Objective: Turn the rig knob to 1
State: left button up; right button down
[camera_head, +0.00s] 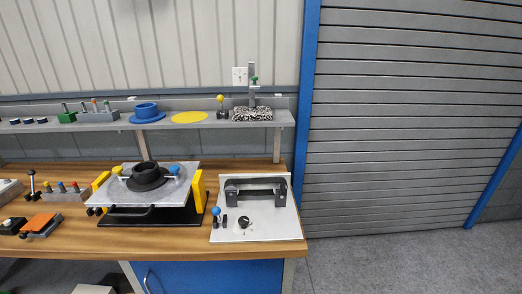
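The rig (282,222) is a pale plate on the right end of the wooden bench, with a dark cradle-like bracket (257,190) across its back. A small round black knob (244,222) sits at the front left of the plate. It has a light mark on it, but its setting and any numbers around it are too small to read. A blue-topped lever (215,213) and a short black post stand on the plate left of the knob. Neither of my grippers shows in this view.
Left of the rig, a metal plate with a black ring (146,177) sits between yellow blocks. Further left are an orange pad (40,222) and small racks. A shelf (285,118) with parts runs behind. Floor right of the bench is clear.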

aim_at(244, 221)
jog(key=j+z, duration=0.25)
jog(key=z, duration=0.25)
jog(key=k+j+z, duration=0.15)
jog(key=z, duration=0.35)
